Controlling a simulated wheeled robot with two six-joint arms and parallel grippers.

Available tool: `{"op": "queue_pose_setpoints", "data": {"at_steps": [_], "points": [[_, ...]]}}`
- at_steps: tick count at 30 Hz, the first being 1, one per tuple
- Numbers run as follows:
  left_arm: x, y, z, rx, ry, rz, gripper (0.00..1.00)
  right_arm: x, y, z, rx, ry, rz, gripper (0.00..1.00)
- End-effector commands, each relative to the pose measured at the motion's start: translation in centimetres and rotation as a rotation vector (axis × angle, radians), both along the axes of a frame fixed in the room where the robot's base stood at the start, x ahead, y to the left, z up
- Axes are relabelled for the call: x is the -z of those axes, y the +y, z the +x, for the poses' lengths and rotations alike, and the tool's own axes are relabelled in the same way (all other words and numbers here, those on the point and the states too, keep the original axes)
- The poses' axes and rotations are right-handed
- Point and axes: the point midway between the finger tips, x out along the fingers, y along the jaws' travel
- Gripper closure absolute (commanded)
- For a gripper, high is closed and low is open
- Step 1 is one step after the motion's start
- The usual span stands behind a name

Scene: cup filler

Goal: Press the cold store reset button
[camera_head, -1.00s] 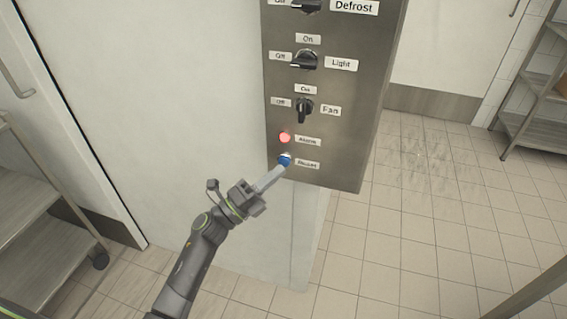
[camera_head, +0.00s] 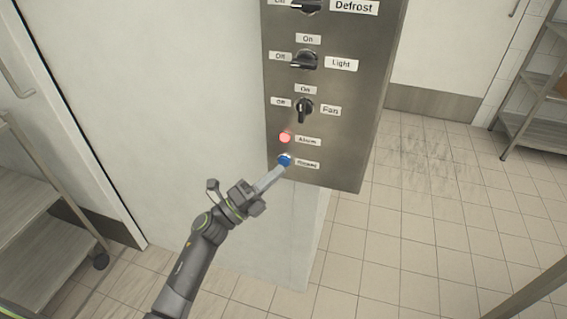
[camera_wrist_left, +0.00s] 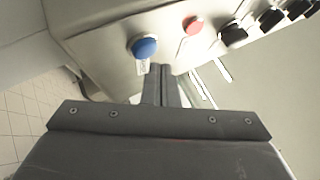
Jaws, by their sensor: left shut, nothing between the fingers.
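The blue reset button (camera_head: 285,160) is the lowest control on the grey metal panel (camera_head: 345,150). A label beside it looks like "Reset". It also shows in the left wrist view as a blue round cap (camera_wrist_left: 144,47). My left gripper (camera_head: 281,170) is shut and empty, its fingertips just below the blue button in the head view. In the left wrist view the shut fingers (camera_wrist_left: 161,72) end close below and right of the button. I cannot tell whether they touch it. My right gripper is not in view.
A red lit alarm lamp (camera_head: 285,138) sits just above the blue button. Fan (camera_head: 304,108), light (camera_head: 304,61) and defrost (camera_head: 306,6) knobs are higher up. Metal shelving stands at the left (camera_head: 40,235) and far right (camera_head: 540,110). The tiled floor right of the panel is clear.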

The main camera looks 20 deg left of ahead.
Motion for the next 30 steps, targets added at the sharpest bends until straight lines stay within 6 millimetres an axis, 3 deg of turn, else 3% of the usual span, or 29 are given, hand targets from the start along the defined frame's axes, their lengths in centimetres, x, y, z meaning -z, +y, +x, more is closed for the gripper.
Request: {"op": "queue_pose_setpoints", "data": {"at_steps": [30], "points": [[-0.01, -0.03, 0.97, 0.000, 0.000, 0.000, 1.00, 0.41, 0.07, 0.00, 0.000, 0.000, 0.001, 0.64]]}}
